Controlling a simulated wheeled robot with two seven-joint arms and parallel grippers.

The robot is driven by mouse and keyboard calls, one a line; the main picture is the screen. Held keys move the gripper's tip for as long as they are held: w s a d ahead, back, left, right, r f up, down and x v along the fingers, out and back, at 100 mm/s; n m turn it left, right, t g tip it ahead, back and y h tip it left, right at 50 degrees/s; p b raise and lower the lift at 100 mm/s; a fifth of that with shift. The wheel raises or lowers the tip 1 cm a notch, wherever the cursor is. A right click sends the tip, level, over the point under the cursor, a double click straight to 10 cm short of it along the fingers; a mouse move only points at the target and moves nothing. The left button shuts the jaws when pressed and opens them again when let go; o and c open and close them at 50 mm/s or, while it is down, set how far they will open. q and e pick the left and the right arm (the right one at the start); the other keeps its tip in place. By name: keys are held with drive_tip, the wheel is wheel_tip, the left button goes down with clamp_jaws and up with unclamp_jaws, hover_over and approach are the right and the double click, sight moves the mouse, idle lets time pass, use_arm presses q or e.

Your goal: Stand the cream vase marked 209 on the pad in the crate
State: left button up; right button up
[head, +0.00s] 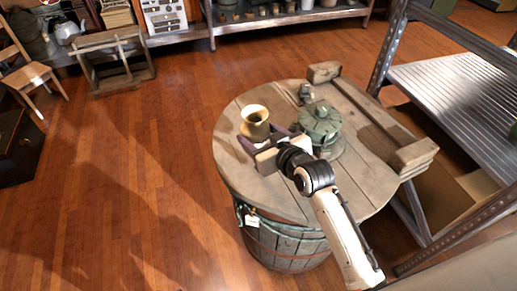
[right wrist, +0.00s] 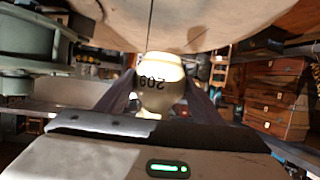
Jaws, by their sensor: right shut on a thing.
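In the right wrist view the vase (right wrist: 162,88) shows the mark 209 upside down. My right gripper (head: 262,137) is shut on the vase, with a dark finger on each side of its body. I cannot tell whether the vase's base touches the wood. I cannot make out a crate with a pad for certain in either view. My left gripper is not in view.
The barrel top (head: 235,172) also bears a green lidded pot (head: 321,120) close to the right of my gripper, and a small dark item behind it. A wooden plank piece with raised ends (head: 372,112) lies at the right. A metal shelf (head: 455,85) stands beyond.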

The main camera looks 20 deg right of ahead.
drive_tip(key=shift+f+b, duration=0.45)
drive_tip(key=shift+f, duration=1.9)
drive_tip(key=o, duration=1.2)
